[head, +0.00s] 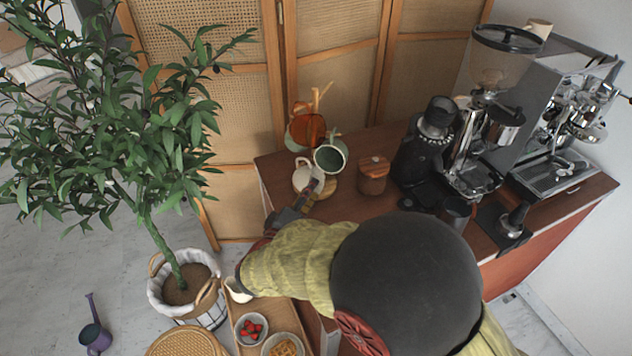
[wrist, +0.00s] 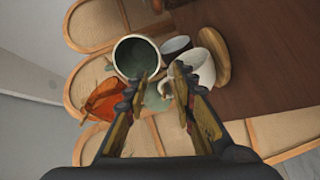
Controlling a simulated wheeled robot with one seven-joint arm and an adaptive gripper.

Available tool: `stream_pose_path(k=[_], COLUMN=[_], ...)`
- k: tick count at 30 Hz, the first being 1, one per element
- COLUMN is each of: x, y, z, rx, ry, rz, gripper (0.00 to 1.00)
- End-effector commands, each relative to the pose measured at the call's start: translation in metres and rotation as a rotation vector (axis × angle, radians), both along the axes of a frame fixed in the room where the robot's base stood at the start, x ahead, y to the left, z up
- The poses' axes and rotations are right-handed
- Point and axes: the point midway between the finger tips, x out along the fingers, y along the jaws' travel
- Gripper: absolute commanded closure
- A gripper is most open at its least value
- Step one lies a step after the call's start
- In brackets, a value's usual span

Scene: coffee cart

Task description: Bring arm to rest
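My gripper (wrist: 158,98) is open, and no object shows between its fingers in the wrist view. In the head view my gripper (head: 308,190) is at the left part of the cart's wooden top, close to a group of cups. A white cup (wrist: 199,68) is just beyond the right finger, and a green-lined cup (wrist: 136,58) is beyond the left finger. I cannot tell whether the fingers touch the cups. In the head view my arm covers the middle front of the cart.
A wooden-lidded canister (head: 372,176), a black grinder (head: 424,150) and an espresso machine (head: 560,130) stand to the right. An orange glass vessel (head: 306,130) is behind the cups. A tray (head: 285,312) with strawberries and a potted tree (head: 188,285) are at the front left.

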Motion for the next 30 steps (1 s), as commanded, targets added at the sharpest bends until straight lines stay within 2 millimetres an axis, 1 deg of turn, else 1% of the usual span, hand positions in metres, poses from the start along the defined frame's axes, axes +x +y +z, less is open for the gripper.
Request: stream_pose_path(k=[1,3,10,11,14,17,18,20,21,23,24,26,27,29,30], x=[-0.006,-0.01,-0.014,-0.014,-0.015,-0.021,-0.026,-0.038,-0.049,-0.068,-0.083,-0.107,-0.123,-0.149,-0.165], y=[0.003,0.004,0.005,0.003,-0.017,-0.057,-0.079,-0.114,-0.137,-0.169,-0.189,-0.213,-0.226,-0.241,-0.247], z=[0.001,0.001,0.002,0.003,0.01,0.022,0.027,0.034,0.038,0.043,0.046,0.048,0.049,0.05,0.05], rx=[0.0,0.0,0.0,0.001,0.01,0.034,0.049,0.083,0.109,0.16,0.2,0.271,0.321,0.404,0.464], ry=[-0.001,0.0,0.001,0.003,0.021,0.07,0.1,0.153,0.194,0.257,0.302,0.367,0.408,0.468,0.502], rz=[0.002,0.0,-0.003,-0.008,-0.056,-0.157,-0.212,-0.298,-0.355,-0.436,-0.486,-0.55,-0.585,-0.628,-0.646], gripper=[0.74,0.74,0.74,0.74,0.74,0.74,0.74,0.74,0.74,0.74,0.74,0.74,0.74,0.74,0.74])
